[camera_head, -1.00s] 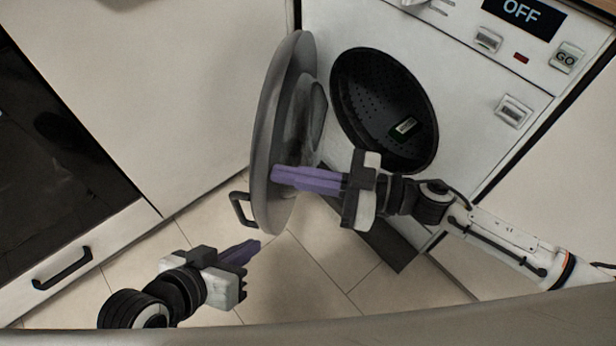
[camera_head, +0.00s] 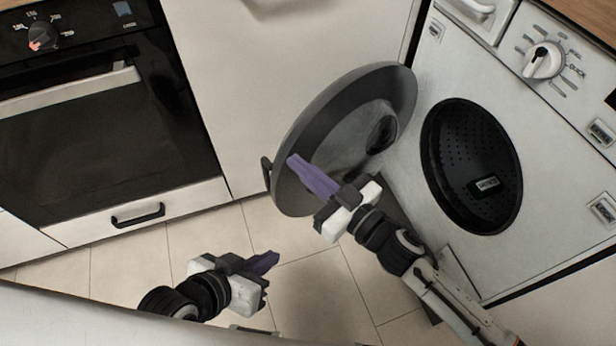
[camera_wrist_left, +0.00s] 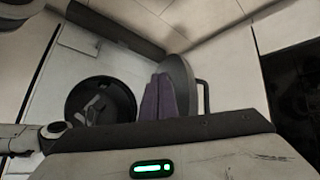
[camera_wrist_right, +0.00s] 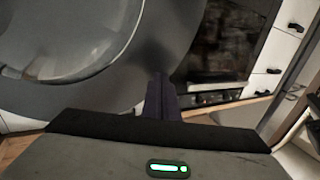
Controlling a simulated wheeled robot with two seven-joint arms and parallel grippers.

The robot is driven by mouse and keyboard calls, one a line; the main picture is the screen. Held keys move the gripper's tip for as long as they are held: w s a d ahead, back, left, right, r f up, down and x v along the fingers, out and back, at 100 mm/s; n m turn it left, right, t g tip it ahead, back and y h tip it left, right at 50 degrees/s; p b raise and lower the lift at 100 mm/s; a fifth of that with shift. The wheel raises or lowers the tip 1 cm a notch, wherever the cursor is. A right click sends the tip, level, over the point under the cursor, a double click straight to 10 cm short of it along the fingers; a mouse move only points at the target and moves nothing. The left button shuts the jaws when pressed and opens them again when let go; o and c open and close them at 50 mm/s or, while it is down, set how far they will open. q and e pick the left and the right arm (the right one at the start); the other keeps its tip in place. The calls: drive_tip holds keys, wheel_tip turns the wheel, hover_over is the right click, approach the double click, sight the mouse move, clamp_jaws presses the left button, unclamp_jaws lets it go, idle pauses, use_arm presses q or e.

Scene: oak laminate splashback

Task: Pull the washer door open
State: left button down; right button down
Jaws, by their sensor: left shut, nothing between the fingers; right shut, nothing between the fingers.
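The washer door (camera_head: 312,121) is a grey round door with a glass bowl, standing wide open to the left of the washer (camera_head: 455,85). Its dark handle (camera_head: 266,173) is on the outer left edge. The drum opening (camera_head: 470,165) is uncovered. My right gripper (camera_head: 293,160) is shut and empty, its purple fingers against or just in front of the door's inner face; contact is unclear. The door fills much of the right wrist view (camera_wrist_right: 150,45). My left gripper (camera_head: 276,258) is shut and empty, low over the floor, apart from the door. The left wrist view shows the door (camera_wrist_left: 179,75) beyond its fingers.
An oven (camera_head: 90,120) stands at the left with a drawer handle (camera_head: 138,215) below it. A white cabinet panel (camera_head: 235,90) lies behind the door. The tiled floor (camera_head: 215,235) around my left gripper is clear.

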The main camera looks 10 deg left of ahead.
drive_tip(key=shift+w+a, duration=0.25)
drive_tip(key=shift+w, duration=0.05)
